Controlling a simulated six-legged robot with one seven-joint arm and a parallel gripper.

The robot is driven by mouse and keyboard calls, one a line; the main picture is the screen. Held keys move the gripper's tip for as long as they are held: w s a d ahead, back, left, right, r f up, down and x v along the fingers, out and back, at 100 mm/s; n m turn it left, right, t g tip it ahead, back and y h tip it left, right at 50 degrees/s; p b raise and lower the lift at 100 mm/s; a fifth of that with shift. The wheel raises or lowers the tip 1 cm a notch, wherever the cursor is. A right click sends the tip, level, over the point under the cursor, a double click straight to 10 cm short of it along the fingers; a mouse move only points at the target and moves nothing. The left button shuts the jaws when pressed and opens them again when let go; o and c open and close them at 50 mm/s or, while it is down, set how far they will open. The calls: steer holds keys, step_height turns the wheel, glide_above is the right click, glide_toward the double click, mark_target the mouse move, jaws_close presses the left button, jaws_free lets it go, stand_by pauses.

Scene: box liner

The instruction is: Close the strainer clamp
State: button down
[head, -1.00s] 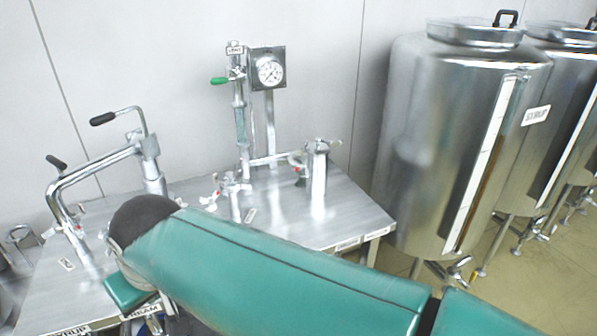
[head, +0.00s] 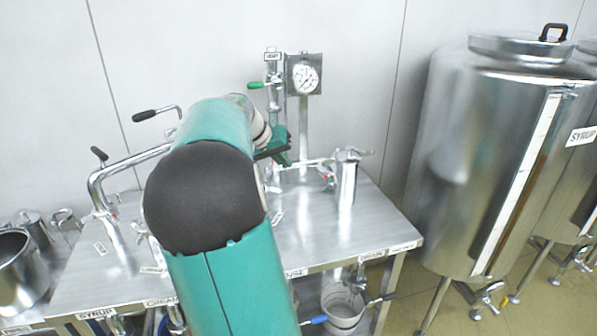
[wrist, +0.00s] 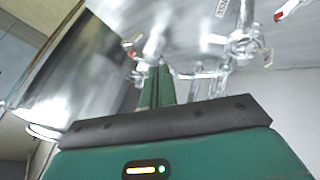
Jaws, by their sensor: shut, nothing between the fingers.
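An upright steel canister (head: 346,185) that looks like the strainer stands on the right part of the table. A small metal lever (head: 368,153) sticks out at its top right; it looks like the clamp, but it is too small to tell how far open it is. My gripper (head: 284,158) is shut and empty, left of the canister and apart from it, in front of the gauge stand. In the wrist view, my gripper's green finger (wrist: 158,88) points toward blurred steel fittings. My arm hides the middle-left of the table.
A pressure gauge (head: 306,79) and a green-handled valve (head: 256,85) stand behind my gripper. A bent pipe with black handles (head: 150,158) is at the left. Large steel tanks (head: 490,160) stand right of the table (head: 320,245). A bucket (head: 343,305) is below.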

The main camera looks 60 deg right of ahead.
mark_target(321, 172)
steer(key=s+d+f, duration=0.5)
steer(key=d+f, duration=0.2)
steer(key=shift+s+f, duration=0.3)
steer(key=shift+f, duration=0.05)
steer(key=shift+s+d, duration=0.1)
steer(key=shift+s, duration=0.1)
